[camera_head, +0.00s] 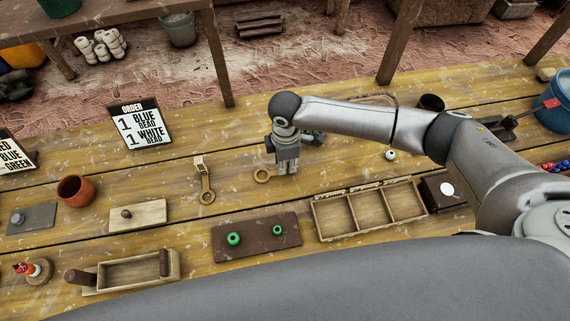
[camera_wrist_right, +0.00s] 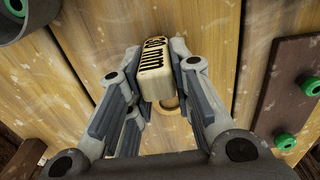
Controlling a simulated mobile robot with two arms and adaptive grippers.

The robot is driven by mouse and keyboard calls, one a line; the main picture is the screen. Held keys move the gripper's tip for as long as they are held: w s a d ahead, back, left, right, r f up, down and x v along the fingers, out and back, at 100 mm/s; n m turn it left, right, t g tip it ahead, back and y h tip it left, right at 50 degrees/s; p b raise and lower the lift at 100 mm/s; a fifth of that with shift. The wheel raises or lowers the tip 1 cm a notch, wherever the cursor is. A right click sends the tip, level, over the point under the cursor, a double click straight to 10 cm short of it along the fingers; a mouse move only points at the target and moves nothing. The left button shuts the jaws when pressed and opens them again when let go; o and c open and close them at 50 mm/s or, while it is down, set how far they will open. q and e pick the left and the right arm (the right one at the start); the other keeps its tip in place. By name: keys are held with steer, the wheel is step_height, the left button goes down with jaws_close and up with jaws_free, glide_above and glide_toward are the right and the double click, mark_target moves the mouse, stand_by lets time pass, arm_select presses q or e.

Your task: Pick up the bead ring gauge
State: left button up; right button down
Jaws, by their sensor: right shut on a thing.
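A bead ring gauge, a tan ring (camera_head: 264,175) on a handle, lies on the bench under my right gripper (camera_head: 286,170), which points down. In the right wrist view its pale block (camera_wrist_right: 157,72) with dark lettering, partly legible as "MM", sits between the fingers of my right gripper. The fingers are shut on that block. Part of its ring shows beyond the block. A second ring gauge (camera_head: 207,195) with a pale block at its end lies to the left, apart from the gripper. My left gripper is not in view.
A dark board (camera_head: 258,247) with green beads and an empty divided wooden tray (camera_head: 372,231) are nearer me. A white bead (camera_head: 391,154) lies right of the gripper. An order sign (camera_head: 141,122) and a brown cup (camera_head: 75,190) are left. Bench is clear between sign and gripper.

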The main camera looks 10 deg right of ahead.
steer(key=shift+r, duration=0.1)
steer(key=shift+r, duration=0.25)
step_height(320, 180, up, 2)
steer(key=shift+w+r, duration=0.1)
steer(key=s+a+r+b, duration=0.3)
steer(key=s+a+r, duration=0.4)
steer(key=s+r, duration=0.3)
steer(key=shift+s+a, duration=0.15)
steer(key=shift+s, duration=0.9)
